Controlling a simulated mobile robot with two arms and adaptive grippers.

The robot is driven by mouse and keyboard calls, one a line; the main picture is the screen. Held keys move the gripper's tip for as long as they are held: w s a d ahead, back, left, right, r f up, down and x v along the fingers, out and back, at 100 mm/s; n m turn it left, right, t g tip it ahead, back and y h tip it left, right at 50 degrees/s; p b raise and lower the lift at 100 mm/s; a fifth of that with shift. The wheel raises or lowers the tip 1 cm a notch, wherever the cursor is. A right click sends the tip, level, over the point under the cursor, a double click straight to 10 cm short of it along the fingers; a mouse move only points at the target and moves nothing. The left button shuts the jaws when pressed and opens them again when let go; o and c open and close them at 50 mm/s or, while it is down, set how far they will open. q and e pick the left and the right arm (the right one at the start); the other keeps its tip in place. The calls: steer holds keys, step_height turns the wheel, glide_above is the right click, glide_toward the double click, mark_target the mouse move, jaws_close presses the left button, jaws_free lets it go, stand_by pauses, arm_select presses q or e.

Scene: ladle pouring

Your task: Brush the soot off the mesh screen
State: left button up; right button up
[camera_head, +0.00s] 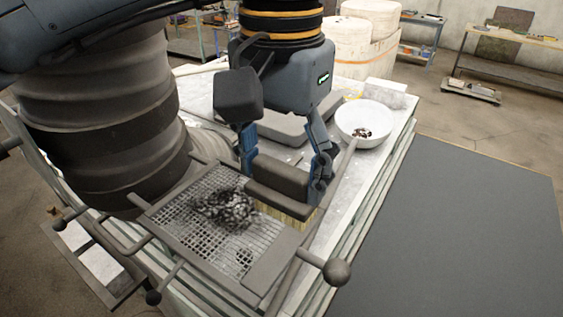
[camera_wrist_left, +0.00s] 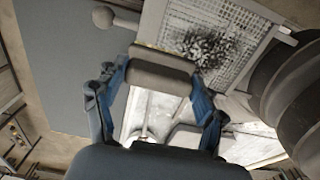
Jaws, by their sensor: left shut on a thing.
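The mesh screen (camera_head: 185,228) lies flat in a metal frame on the work table. A dark patch of soot (camera_head: 225,208) covers its middle, with a smaller dark spot near its front edge. My left gripper (camera_head: 283,172) is shut on a brush with a brown block (camera_head: 278,178) and pale bristles. The brush is above the screen's right side, beside the soot; I cannot tell whether the bristles touch the mesh. The left wrist view shows the brush block (camera_wrist_left: 162,72) between the fingers, with the soot (camera_wrist_left: 205,47) beyond it. My right gripper is not in view.
A white bowl (camera_head: 364,121) with dark bits inside stands behind and right of the screen. Rods with ball ends (camera_head: 337,272) stick out around the frame. Grey blocks lie behind the gripper. A dark mat (camera_head: 470,220) covers the floor at right.

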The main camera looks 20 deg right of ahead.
arm_select(q)
steer(key=shift+f+b, duration=0.4)
steer(key=shift+f, duration=0.55)
steer(key=shift+w+a+r+p, duration=0.1)
steer(key=shift+w+a+p, duration=0.45)
steer(key=shift+w, duration=0.2)
steer(key=shift+w+a, duration=0.85)
steer(key=shift+w, duration=0.15)
steer(key=shift+w+a, duration=0.8)
steer(key=shift+w, duration=0.2)
steer(key=shift+w+a, duration=0.75)
steer(key=shift+w, duration=0.25)
steer(key=shift+w+a, duration=0.1)
